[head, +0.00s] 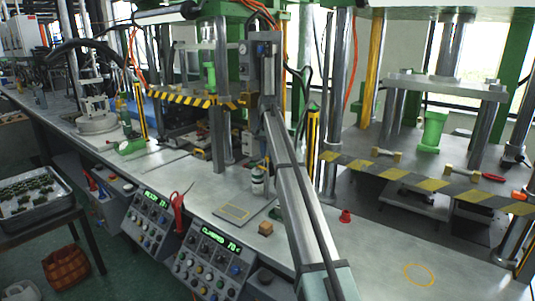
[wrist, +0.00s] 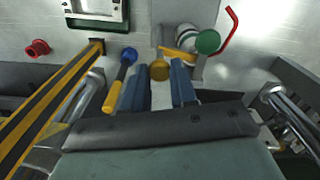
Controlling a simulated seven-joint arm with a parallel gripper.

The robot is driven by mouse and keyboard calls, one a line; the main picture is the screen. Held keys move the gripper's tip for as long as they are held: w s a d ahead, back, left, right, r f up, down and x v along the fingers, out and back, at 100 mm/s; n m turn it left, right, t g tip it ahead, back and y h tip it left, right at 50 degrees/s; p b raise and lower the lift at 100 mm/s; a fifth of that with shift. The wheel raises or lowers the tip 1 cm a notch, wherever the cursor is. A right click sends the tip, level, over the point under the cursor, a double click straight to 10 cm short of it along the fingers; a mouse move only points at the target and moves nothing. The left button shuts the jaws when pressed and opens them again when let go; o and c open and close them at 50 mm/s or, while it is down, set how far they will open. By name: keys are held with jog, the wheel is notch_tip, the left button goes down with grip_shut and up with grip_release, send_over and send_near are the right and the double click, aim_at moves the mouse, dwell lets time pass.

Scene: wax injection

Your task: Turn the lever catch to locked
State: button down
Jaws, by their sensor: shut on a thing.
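My gripper (wrist: 162,84) shows in the wrist view with its two dark blue fingers on either side of a round brass knob (wrist: 159,70). The fingers are shut on this knob. An orange-yellow bar (wrist: 178,54) lies just beyond the knob, and I cannot tell whether they are one part, the lever catch. The knob's base and its turn position are hidden.
A green-lidded jar (wrist: 207,42) and a red curved piece (wrist: 231,22) lie beyond. A striped post (wrist: 52,98) is at left. A red funnel-like part (head: 345,216) stands on the bench.

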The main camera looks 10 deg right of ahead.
jog(key=shift+n, duration=0.8)
jog(key=c, duration=0.9)
grip_release()
notch_tip(320, 180, up, 14)
jog(key=shift+f, duration=0.1)
